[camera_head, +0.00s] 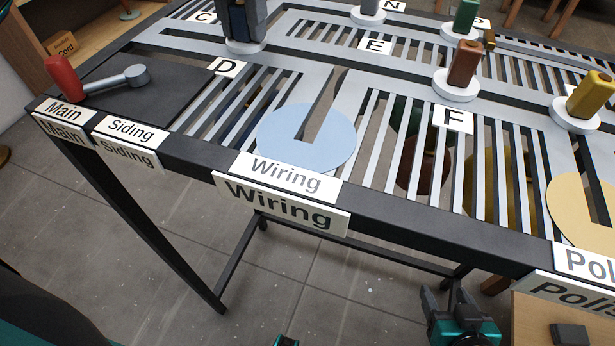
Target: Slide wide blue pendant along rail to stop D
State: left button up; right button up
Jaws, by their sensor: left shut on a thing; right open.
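The dark blue handle of a pendant (235,26) stands on a white round base at the top of the view, in a slot of the rail table (180,150). Its base is just behind the label D (226,67). My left gripper (243,12) is shut on this handle, with its grey fingers on either side; the upper part is cut off by the frame.
Red-brown (465,64), yellow (590,95) and green (466,16) handles stand on white bases to the right. A light blue disc (290,125) lies by the Wiring sign (285,174). A red-knobbed lever (64,76) is at the left.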

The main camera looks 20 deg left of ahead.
pick_arm(q)
jog(key=o, duration=1)
jog(key=shift+o, duration=0.2)
